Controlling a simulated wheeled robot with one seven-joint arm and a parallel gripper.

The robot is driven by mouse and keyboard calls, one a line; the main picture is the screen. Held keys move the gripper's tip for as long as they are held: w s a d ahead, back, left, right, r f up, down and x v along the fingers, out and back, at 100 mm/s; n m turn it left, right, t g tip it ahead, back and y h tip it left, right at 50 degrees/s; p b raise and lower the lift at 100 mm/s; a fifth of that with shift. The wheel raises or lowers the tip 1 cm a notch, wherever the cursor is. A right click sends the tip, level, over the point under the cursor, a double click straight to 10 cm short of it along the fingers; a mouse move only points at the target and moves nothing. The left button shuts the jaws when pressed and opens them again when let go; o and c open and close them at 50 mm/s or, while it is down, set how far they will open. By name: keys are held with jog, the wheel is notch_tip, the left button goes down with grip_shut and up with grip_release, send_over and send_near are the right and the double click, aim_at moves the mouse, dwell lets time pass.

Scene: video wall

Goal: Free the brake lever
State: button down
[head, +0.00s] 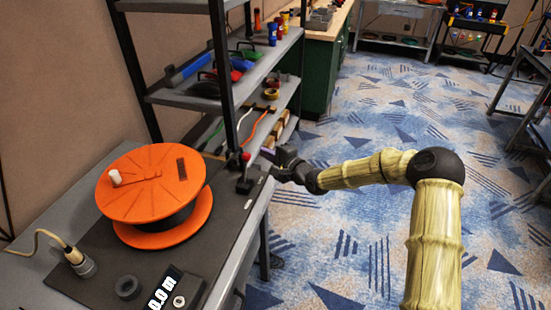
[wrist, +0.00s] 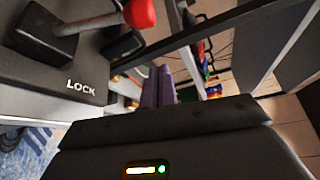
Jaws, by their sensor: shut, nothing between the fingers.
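The brake lever (head: 246,170) stands on a dark mat at the right edge of the bench, beside an orange reel (head: 150,190) with a white crank knob. In the wrist view, the lever's red knob (wrist: 140,13) sits on a metal rod from a black block (wrist: 52,30). The white word LOCK shows on the dark plate below that block. My gripper (head: 279,158) is just right of the lever in the head view. Its purple fingers (wrist: 159,86) are together and empty, below the knob in the wrist view; contact with the lever is not evident.
A hose end (head: 80,262), a black ring (head: 128,287) and a digital display (head: 163,290) are on the bench. A shelf rack (head: 222,70) with tools and cables stands close behind the lever. The carpeted floor (head: 350,240) to the right is open.

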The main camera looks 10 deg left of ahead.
aim_at(245, 170)
jog(key=shift+x, duration=0.95)
jog(key=s, duration=0.2)
jog(key=s+a+r, duration=0.1)
jog(key=shift+s+a, duration=0.1)
jog(key=shift+s, duration=0.3)
